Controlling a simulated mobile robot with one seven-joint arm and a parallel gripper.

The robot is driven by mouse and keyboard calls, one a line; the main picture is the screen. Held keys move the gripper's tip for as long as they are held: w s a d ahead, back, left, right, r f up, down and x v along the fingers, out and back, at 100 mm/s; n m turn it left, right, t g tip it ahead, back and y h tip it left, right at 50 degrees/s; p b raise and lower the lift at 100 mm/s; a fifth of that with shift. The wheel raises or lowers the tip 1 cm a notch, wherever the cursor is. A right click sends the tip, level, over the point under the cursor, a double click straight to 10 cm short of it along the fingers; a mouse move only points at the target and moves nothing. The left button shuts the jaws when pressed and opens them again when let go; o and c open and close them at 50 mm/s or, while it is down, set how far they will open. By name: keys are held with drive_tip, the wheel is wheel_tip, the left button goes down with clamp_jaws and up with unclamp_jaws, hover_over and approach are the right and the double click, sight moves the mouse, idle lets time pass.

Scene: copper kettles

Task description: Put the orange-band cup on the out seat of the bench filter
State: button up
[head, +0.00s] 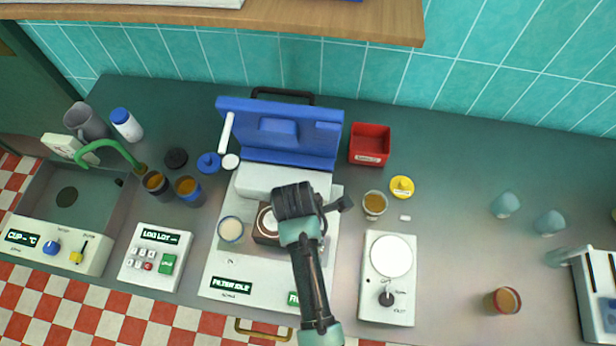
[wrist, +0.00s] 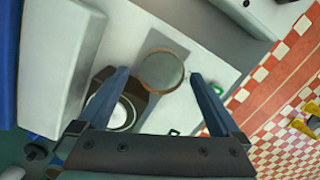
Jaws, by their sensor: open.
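The white bench filter (head: 222,268) with its raised blue lid (head: 270,125) stands mid-counter. My gripper (wrist: 158,85) is open above its right side. A round cup with a brownish-orange rim (wrist: 163,72) shows between my spread fingers, upright on a grey patch of the filter deck, with no finger clearly touching it. My arm hides this cup in the head view. Its band is not clear, and the out label is not readable. A cup of pale liquid (head: 231,229) stands on the filter's left side. A brown block with a white round dish (wrist: 121,112) sits between the two.
Right of the filter are a white scale-like device (head: 388,285), a tan-filled cup (head: 375,204), a yellow lid (head: 402,187) and a red bin (head: 369,145). An orange-brown cup (head: 503,300) stands farther right. Two dark cups (head: 188,190) stand left. A wooden shelf (head: 330,22) overhangs the back.

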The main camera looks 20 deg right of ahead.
drive_tip(key=r, duration=0.5)
drive_tip(key=shift+a+r, duration=0.35)
drive_tip(key=shift+r, duration=0.05)
